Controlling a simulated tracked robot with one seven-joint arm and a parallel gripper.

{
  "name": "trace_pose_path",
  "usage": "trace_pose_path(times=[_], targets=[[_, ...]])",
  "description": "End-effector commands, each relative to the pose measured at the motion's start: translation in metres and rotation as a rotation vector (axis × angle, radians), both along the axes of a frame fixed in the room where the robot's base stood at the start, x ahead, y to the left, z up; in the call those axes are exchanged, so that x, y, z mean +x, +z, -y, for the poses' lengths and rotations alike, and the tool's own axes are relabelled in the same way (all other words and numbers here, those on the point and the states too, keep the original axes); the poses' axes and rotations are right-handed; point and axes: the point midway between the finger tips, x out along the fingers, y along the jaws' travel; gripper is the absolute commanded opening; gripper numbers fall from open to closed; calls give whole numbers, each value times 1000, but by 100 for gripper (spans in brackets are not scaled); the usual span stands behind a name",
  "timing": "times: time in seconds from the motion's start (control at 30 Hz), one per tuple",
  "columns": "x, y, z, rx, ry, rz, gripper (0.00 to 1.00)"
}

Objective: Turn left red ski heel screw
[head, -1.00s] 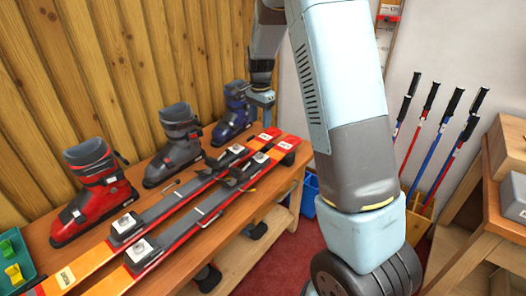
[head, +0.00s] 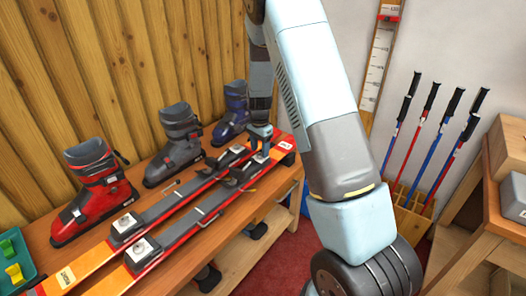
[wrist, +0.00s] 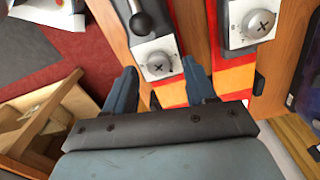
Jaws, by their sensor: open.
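Two red and orange skis (head: 88,262) lie side by side on the bench with bindings on them. In the wrist view, a grey cross-slotted screw (wrist: 158,65) sits on a white plate on the ski nearer the bench's open edge. A second such screw (wrist: 260,22) is on the ski nearer the wall. My gripper (wrist: 159,70) is open and empty, its fingertips either side of the first screw in the picture. I cannot tell whether they touch it. In the head view my gripper (head: 262,134) is low over the skis' far end, and hides part of the bindings there.
Red (head: 95,190), grey (head: 180,140) and navy (head: 234,112) boots stand along the wooden wall. A green tray (head: 20,285) is at the near left. Ski poles (head: 402,130) and a side table (head: 490,230) are at the right.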

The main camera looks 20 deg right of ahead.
Motion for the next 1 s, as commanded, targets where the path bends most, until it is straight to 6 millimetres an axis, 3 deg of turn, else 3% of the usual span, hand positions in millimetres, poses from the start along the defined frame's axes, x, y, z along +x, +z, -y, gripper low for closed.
trace_pose_path(times=[0.2, 0.5, 1.0], targets=[[0, -15, 0, 0, -1, 0, 56], [0, -17, 1, -1, -1, 0, 56], [0, -16, 1, 0, -1, 2, 9]])
